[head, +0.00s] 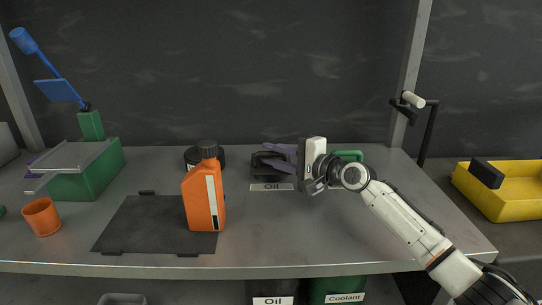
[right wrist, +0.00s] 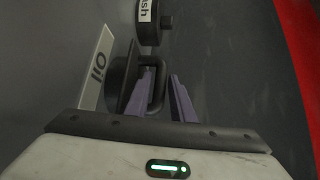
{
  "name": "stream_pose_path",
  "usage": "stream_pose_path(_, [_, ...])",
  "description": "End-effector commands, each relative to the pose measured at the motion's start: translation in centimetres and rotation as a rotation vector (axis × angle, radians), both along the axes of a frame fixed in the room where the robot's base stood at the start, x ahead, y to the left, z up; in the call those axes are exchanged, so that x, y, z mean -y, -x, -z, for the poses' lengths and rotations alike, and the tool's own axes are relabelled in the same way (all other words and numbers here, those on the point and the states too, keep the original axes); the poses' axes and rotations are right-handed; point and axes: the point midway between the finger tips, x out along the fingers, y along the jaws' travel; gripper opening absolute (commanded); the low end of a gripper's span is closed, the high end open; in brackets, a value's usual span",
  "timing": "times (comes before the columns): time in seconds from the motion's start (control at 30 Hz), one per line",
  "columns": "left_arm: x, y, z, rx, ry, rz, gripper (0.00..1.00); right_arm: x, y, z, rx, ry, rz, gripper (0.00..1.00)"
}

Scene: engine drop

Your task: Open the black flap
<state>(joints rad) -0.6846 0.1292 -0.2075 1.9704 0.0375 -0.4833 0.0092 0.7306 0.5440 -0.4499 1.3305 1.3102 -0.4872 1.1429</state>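The black flap (head: 260,174) lies at the back middle of the table, behind an "Oil" label (head: 272,187). In the right wrist view its black loop handle (right wrist: 157,70) stands up beside the label (right wrist: 96,70). My right gripper (head: 272,155) reaches over the flap from the right. Its two purple fingers (right wrist: 166,88) are apart, one on each side of a bar of the handle, with a narrow gap. The fingers partly hide the flap.
An orange bottle (head: 203,200) stands on a dark panel (head: 150,228). A round black cap (head: 190,158) lies behind it. A green handle (head: 352,154) is behind my right wrist. An orange cup (head: 42,217) and green box (head: 95,175) stand left; a yellow tray (head: 500,205) is right.

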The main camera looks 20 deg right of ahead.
Motion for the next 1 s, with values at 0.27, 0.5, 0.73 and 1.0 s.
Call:
stream_pose_path(0.27, [0.0, -0.1, 0.0, 0.001, -0.001, 0.000, 0.31, -0.4, -0.7, 0.1, 0.000, 0.002, 0.000, 0.22])
stream_pose_path(0.5, [0.0, -0.1, 0.1, 0.000, -0.001, 0.001, 0.31, -0.4, -0.7, 0.1, 0.000, 0.001, 0.000, 0.01])
stream_pose_path(0.73, [0.0, 0.0, 0.1, -0.001, 0.000, 0.000, 0.31, -0.4, -0.6, 0.1, -0.002, 0.001, 0.000, 0.00])
stream_pose_path(1.0, [0.0, 0.2, -1.1, -0.005, 0.003, -0.003, 0.31, -0.3, -0.9, -0.8, -0.049, -0.015, 0.000, 0.00])
